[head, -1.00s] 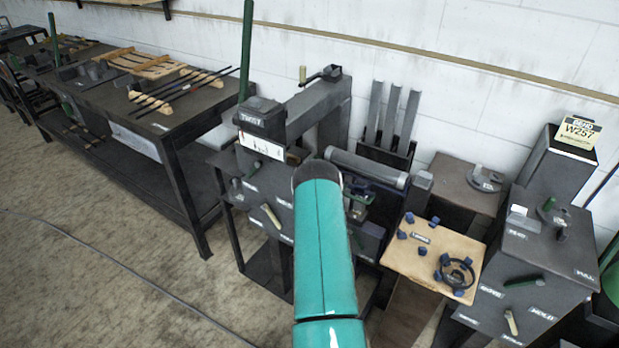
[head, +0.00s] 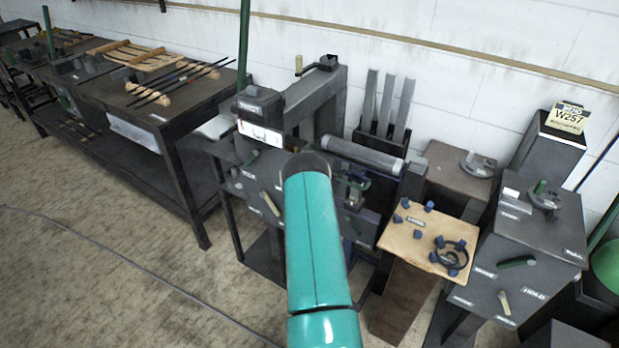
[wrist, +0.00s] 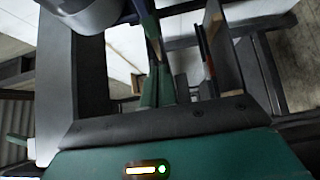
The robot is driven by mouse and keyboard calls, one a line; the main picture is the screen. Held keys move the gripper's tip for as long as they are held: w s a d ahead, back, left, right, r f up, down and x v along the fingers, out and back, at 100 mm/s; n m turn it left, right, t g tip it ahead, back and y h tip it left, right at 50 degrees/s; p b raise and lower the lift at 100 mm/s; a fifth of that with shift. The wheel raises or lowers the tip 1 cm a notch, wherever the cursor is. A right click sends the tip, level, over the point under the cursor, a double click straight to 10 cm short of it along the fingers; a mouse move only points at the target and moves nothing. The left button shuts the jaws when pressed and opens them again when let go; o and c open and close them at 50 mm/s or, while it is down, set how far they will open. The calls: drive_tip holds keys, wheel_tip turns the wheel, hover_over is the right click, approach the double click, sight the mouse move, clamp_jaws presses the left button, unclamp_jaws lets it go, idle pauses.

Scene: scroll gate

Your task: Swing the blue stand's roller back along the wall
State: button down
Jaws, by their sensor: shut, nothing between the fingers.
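The grey roller (head: 362,155) lies level, slanting down to the right in front of the wall. Its right end meets a dark blue upright (head: 412,180), which looks like the blue stand; its lower part is hidden behind the tan-topped board. My teal arm reaches up to just in front of the roller's left part and hides some of what lies below it. In the wrist view my gripper (wrist: 157,78) is shut and empty, its green fingers close together. A grey rounded end (wrist: 85,12), perhaps the roller, shows at upper left; I cannot tell whether I touch it.
A dark machine (head: 262,120) with a bulky arm stands left of the roller. Upright grey plates (head: 388,105) stand behind it. To the right are a tan board (head: 428,238) with blue knobs and a dark cabinet (head: 528,245) with handles. Open floor (head: 110,245) lies front left.

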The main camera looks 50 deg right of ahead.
drive_tip(key=v, duration=1)
drive_tip(key=shift+a+f, duration=0.15)
